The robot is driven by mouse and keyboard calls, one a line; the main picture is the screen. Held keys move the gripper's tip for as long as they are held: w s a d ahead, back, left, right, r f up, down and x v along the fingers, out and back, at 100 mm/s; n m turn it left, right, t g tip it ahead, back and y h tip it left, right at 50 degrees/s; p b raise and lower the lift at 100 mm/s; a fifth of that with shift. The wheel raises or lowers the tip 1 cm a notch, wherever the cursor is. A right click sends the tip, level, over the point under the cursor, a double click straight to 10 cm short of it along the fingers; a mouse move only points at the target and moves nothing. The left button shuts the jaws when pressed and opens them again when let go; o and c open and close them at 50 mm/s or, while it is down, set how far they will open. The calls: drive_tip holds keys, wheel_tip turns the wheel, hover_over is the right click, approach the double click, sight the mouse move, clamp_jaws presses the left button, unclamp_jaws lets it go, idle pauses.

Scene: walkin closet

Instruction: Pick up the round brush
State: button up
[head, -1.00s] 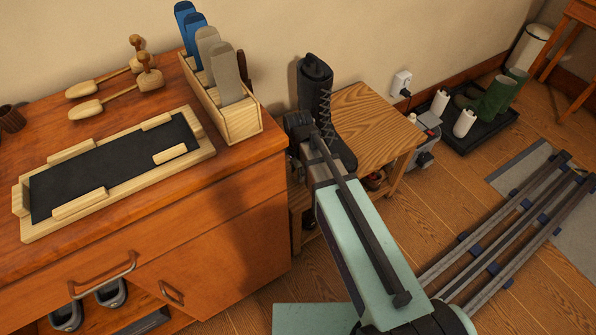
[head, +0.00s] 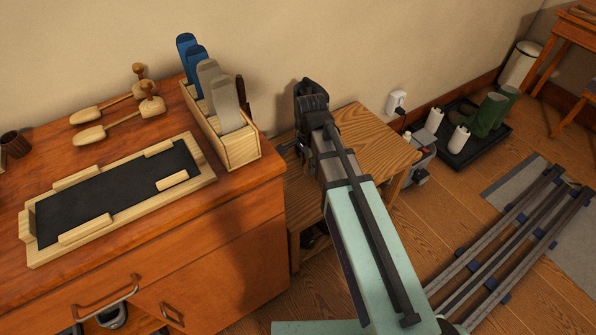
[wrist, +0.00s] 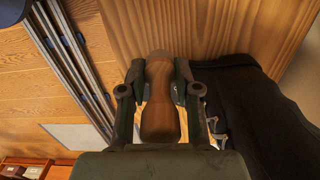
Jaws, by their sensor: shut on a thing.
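My gripper (wrist: 159,78) shows in the wrist view, its two fingers shut on a brown wooden piece (wrist: 160,112) with a rounded end. It looks like the round brush; its bristles cannot be made out. In the head view, my dark wrist and gripper housing (head: 311,100) are over the left end of the wooden bench, and the held piece is hidden behind them.
In the wrist view, a black boot (wrist: 238,108) is close right of the gripper, with the wooden bench (wrist: 200,30) beyond. A dresser (head: 230,215) with a tray (head: 205,183) and a wooden holder (head: 242,150) stands left. A black boot tray (head: 490,140) lies right.

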drive_tip(key=w+d, duration=0.8)
drive_tip(key=d, duration=0.5)
drive_tip(key=shift+p, duration=0.45)
drive_tip(key=shift+a+r, duration=0.1)
